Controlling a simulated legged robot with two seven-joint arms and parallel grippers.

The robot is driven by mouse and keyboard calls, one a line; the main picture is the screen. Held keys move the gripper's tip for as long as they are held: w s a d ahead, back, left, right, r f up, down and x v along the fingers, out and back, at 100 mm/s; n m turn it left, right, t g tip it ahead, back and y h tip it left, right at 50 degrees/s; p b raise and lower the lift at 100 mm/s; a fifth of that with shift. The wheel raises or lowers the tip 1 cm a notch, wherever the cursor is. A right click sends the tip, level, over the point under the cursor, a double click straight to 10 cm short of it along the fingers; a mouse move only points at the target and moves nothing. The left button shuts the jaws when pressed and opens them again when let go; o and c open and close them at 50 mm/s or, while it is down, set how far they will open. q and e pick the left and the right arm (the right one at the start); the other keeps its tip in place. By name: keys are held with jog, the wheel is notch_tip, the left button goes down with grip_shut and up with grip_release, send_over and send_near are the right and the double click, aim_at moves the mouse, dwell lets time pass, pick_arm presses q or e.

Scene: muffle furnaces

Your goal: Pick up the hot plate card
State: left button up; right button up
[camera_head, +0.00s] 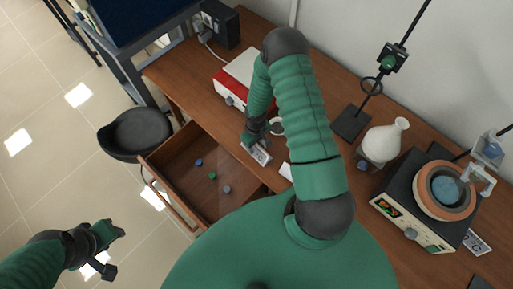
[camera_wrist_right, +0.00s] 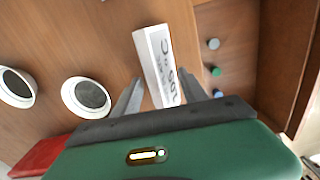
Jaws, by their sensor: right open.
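In the right wrist view my right gripper (camera_wrist_right: 160,76) is open, with one finger on each side of the card's near end. I cannot tell whether the fingers touch it. A second lettered card (camera_head: 477,242) lies at the right by the hot plate (camera_head: 407,210). My left gripper (camera_head: 108,242) is over the floor at lower left; its jaw state is unclear.
An open drawer (camera_head: 180,165) with several small coloured discs is left of the card. A red-and-white device (camera_head: 234,85) stands behind my right gripper. A white flask (camera_head: 383,142) and a stand (camera_head: 352,123) are to the right. A black stool (camera_head: 135,132) stands left of the drawer.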

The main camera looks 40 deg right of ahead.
jog(key=shift+a+r, duration=0.1)
jog(key=shift+a, duration=0.15)
jog(key=shift+c, duration=1.2)
jog(key=shift+s, duration=0.1)
jog(key=shift+c, duration=1.3)
jog(key=shift+d, duration=0.4)
grip_shut()
jog(key=shift+a, duration=0.15)
